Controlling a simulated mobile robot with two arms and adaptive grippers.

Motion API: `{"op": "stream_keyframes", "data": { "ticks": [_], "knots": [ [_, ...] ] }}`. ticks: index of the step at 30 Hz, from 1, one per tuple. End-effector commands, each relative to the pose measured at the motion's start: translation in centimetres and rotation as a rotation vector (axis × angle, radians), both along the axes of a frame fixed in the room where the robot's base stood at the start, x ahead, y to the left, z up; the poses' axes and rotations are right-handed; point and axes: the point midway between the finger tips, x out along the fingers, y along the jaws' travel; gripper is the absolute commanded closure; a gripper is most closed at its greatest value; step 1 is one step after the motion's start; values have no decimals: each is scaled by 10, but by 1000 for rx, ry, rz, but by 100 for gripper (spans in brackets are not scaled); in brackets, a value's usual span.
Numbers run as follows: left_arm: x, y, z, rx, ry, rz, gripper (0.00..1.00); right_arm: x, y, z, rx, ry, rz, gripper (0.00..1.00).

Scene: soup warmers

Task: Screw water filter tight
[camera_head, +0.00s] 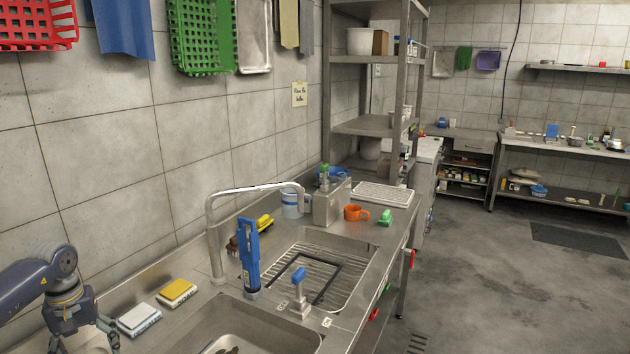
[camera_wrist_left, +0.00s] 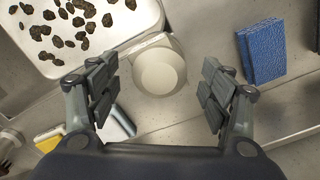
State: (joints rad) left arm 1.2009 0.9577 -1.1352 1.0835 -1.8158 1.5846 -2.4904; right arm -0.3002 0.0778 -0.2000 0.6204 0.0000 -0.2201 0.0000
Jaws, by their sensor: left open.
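My left gripper (camera_head: 85,340) is at the lower left of the head view, well apart from the blue cylinder. In the left wrist view my left gripper (camera_wrist_left: 158,84) is open, its fingers wide apart. A pale round thing (camera_wrist_left: 160,70) shows between and beyond them; contact is not visible. My right gripper is not in view.
The wrist view shows a white tray (camera_wrist_left: 150,14) holding dark pieces.

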Motion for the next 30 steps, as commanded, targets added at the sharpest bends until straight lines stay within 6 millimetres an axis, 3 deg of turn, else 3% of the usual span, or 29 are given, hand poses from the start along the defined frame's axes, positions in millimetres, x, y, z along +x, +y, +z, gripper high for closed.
{"op": "stream_keyframes", "data": {
  "ticks": [21, 30],
  "knots": [
    [0, 0, 60, -1, -1, 1, 27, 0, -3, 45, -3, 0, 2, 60],
    [0, 0, 60, 0, 0, 1, 27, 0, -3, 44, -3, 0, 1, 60]
  ]
}}
